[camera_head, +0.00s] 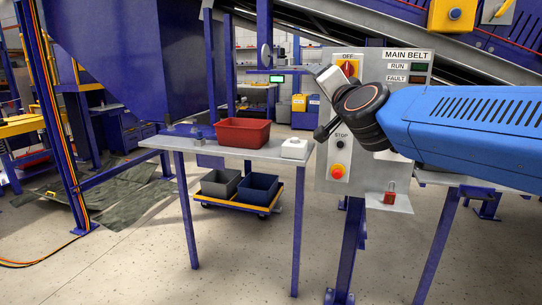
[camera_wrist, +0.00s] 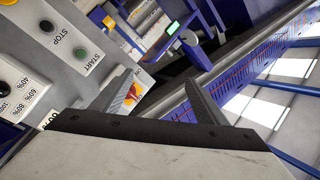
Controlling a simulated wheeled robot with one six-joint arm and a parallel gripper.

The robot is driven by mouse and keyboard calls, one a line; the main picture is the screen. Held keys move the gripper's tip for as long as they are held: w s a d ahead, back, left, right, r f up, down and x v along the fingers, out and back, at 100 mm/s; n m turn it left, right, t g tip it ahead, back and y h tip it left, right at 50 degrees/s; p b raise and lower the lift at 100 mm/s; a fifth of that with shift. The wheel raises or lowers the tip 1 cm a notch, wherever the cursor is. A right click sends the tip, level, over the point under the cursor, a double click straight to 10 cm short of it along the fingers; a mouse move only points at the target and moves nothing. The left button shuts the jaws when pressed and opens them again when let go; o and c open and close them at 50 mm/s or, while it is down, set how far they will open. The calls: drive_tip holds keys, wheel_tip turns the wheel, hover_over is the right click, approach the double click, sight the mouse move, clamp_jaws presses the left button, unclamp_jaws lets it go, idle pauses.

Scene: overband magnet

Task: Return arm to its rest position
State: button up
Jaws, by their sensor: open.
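My arm (camera_head: 465,115), with a blue link and black wrist joint, reaches in from the right in the head view and crosses in front of the grey MAIN BELT control panel (camera_head: 402,62). My gripper (camera_wrist: 158,76) shows in the wrist view with its two grey fingers spread apart and nothing between them. In the head view the wrist hides part of the panel, and the fingers are hard to make out. The wrist view shows a black STOP button (camera_wrist: 46,26) and a green START button (camera_wrist: 82,56) left of the fingers.
The panel has a red OFF switch (camera_head: 348,69) and an orange-red knob (camera_head: 338,170). A red padlock (camera_head: 390,196) is on its lower ledge. The floor in front is clear.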

drive_tip(key=s+d+f+n+g, duration=0.25)
drive_tip(key=s+f, duration=0.25)
drive_tip(key=f, duration=0.3)
drive_tip(key=s+d+f+n+g+y, duration=0.1)
drive_tip(key=s+d+f+n+g, duration=0.15)
drive_tip(key=s+f, duration=0.4)
drive_tip(key=s+d+f+n+g, duration=0.1)
drive_tip(key=s+f+n+g, duration=0.2)
drive_tip(key=f, duration=0.7)
drive_tip(key=s+d+f+g+h, duration=0.1)
drive_tip(key=s+d+f+g, duration=0.2)
drive_tip(key=s+d+f, duration=0.2)
drive_tip(key=s+d+f+g+h, duration=0.2)
drive_tip(key=s+d+f, duration=0.3)
drive_tip(key=s+f, duration=0.6)
drive_tip(key=shift+s+f+g+h, duration=0.35)
drive_tip(key=shift+s+g, duration=0.35)
drive_tip(key=shift+s, duration=0.15)
drive_tip(key=shift+a, duration=0.1)
drive_tip(key=shift+c, duration=0.7)
